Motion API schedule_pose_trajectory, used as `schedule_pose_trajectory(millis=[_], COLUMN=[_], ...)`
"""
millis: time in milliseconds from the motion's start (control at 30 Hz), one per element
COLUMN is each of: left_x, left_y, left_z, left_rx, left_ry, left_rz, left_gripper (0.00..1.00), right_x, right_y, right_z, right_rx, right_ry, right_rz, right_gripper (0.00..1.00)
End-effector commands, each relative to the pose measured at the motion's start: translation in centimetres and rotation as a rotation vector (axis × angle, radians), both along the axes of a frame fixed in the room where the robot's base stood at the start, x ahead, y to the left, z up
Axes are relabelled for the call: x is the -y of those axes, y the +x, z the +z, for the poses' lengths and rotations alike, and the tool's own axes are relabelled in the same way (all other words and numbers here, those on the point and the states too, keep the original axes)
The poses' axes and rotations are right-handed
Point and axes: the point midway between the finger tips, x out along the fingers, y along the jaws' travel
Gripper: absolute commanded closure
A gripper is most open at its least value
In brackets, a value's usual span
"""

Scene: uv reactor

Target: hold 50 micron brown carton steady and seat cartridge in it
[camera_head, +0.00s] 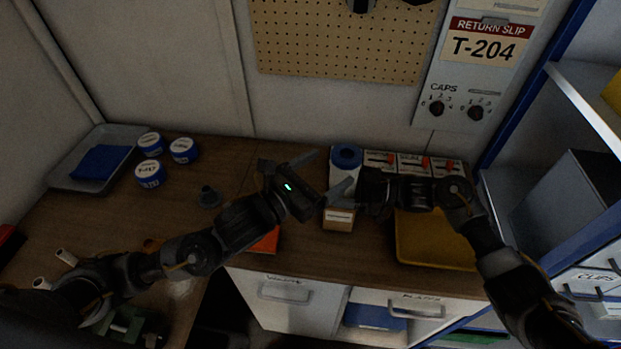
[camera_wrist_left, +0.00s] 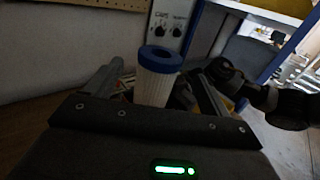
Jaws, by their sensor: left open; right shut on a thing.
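The cartridge, with a blue cap (camera_head: 346,156) and a white pleated body, stands upright over the brown carton (camera_head: 338,219). In the left wrist view the cartridge (camera_wrist_left: 156,84) shows between my left fingers, and its lower end is hidden. My left gripper (camera_head: 325,173) is open, with one finger behind and one in front of the cartridge; contact cannot be told. My right gripper (camera_head: 358,190) comes in from the right and is shut at the carton's upper right side. Its fingertips are mostly hidden. How deep the cartridge sits in the carton is hidden.
A yellow tray (camera_head: 432,240) lies right of the carton. Small bins with red parts (camera_head: 412,163) stand behind my right gripper. Blue-lidded jars (camera_head: 150,174) and a grey tray (camera_head: 62,177) are at the left. An orange item (camera_head: 267,242) lies below my left gripper.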

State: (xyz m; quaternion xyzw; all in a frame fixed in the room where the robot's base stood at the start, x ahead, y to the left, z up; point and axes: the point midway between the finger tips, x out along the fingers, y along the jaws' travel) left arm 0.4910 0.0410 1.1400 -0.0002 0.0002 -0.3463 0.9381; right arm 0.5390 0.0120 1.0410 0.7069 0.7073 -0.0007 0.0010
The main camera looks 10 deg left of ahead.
Motion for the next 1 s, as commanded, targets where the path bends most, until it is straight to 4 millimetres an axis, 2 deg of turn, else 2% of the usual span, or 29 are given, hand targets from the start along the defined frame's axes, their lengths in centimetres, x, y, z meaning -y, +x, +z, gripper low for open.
schedule_pose_trajectory(millis=[100,267,700,733,900,1000], left_x=[-1.3,-2.3,-2.6,-2.6,-2.6,-2.6], left_y=[-1.6,-2.7,-3.0,-3.0,-3.0,-3.0], left_z=[-0.1,0.0,0.1,0.1,0.1,0.0], left_rx=[-0.002,0.0,0.001,0.001,0.001,0.001], left_ry=[0.001,0.0,0.0,0.0,0.0,0.0], left_rz=[-0.001,-0.001,-0.001,-0.001,-0.001,-0.001], left_gripper=[0.18,0.18,0.18,0.18,0.18,0.18], right_x=[0.0,0.0,0.0,0.0,0.0,0.0], right_y=[0.0,0.0,0.0,0.0,0.0,0.0], right_z=[0.1,0.1,0.1,0.1,0.1,0.1], right_rx=[0.001,0.001,0.001,0.001,0.001,0.001], right_ry=[0.001,0.001,0.001,0.001,0.001,0.001], right_rz=[0.0,0.0,0.0,0.0,0.0,0.0], right_gripper=[0.53,0.53,0.53,0.29,0.07,0.05])
